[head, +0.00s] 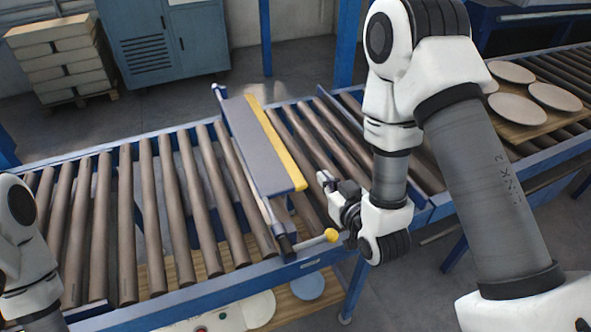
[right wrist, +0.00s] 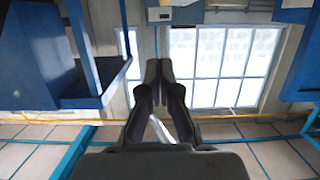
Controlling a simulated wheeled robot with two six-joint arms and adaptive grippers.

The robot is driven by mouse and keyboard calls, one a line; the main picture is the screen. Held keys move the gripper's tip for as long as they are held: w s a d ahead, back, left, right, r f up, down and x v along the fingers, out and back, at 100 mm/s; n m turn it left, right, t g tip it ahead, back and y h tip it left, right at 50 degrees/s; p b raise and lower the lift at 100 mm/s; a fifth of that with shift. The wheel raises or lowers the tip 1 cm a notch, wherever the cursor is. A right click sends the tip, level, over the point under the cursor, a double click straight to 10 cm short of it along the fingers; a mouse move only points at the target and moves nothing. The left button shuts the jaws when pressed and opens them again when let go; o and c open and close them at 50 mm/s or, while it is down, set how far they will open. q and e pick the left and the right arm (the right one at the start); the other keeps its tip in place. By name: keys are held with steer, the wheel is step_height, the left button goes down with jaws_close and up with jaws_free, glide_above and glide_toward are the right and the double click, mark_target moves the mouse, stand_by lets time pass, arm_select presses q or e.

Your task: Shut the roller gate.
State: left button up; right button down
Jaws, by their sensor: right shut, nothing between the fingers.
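The roller gate (head: 258,150) is a grey panel with a yellow strip along its right edge. It lies across the conveyor in the middle of the head view, seemingly a little above the rollers; its exact angle is hard to tell. A rod with a yellow ball knob (head: 330,235) sticks out at its near end. My right gripper (head: 324,179) is just right of the panel's near end, above and beside the knob, apparently apart from both. Its fingers are together and empty in the right wrist view (right wrist: 159,70). My left arm shows at the left edge, but its gripper is out of view.
Brown rollers (head: 150,210) in a blue frame run on both sides of the gate. Several pale plates (head: 555,97) lie on a wooden board at the right. Under the conveyor are more dishes, including a blue one (head: 308,287). A blue cabinet (head: 165,45) stands behind.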

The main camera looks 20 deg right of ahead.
steer(key=f+b, duration=0.1)
steer(key=b, duration=0.1)
arm_select(q)
step_height(320, 180, down, 5)
steer(key=b, duration=0.2)
arm_select(e)
steer(key=p, duration=0.5)
glide_above(296, 165)
steer(key=f, duration=0.1)
steer(key=s+f, duration=0.1)
steer(key=shift+f, duration=0.35)
steer(key=f, duration=0.2)
steer(key=w+f+p, duration=0.1)
steer(key=shift+f, duration=0.75)
arm_select(q)
step_height(296, 165, up, 5)
steer(key=shift+s+r, duration=0.1)
steer(key=shift+r, duration=0.05)
arm_select(e)
steer(key=shift+f, duration=0.15)
